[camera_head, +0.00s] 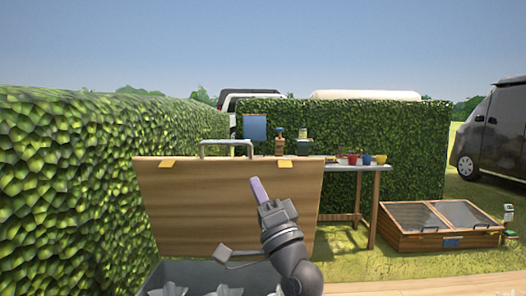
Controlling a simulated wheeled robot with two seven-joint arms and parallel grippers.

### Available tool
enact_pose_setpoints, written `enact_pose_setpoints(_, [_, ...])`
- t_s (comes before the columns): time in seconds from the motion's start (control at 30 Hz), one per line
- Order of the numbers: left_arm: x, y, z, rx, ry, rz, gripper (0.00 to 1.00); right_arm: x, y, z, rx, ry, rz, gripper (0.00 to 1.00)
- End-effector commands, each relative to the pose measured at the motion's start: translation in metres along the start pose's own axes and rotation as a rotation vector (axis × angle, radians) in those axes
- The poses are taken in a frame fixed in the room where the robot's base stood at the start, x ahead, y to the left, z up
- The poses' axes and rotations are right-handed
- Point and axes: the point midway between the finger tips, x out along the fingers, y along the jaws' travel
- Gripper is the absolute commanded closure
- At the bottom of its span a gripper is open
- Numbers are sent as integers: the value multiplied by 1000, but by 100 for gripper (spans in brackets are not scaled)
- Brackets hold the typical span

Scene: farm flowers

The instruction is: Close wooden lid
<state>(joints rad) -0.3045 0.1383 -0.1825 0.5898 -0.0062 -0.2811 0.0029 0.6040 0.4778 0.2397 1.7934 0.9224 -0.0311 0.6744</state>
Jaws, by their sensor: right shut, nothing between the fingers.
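The wooden lid (190,208) stands open, nearly upright, in the middle of the head view. A metal handle (226,143) and two orange tabs sit along its top edge. My right gripper (258,188) is in front of the lid, right of its middle, with its pale purple fingers together and pointing up. It is shut and holds nothing. I cannot tell whether it touches the lid. My right wrist and forearm hide part of the lid's lower right. My left gripper is not in view.
A grey box (180,270) with pale shapes inside lies below the lid. A table (372,169) with coloured pots stands behind right. A wooden cold frame (440,240) sits on the grass at right. Hedges (70,180) close off the left and back.

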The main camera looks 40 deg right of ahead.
Motion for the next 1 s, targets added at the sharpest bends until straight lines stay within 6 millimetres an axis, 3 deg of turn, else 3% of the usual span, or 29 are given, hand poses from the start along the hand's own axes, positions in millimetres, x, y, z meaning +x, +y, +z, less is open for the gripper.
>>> enact_pose_setpoints(1.0, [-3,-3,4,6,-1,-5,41,2,-2,-2,1,1,2,100])
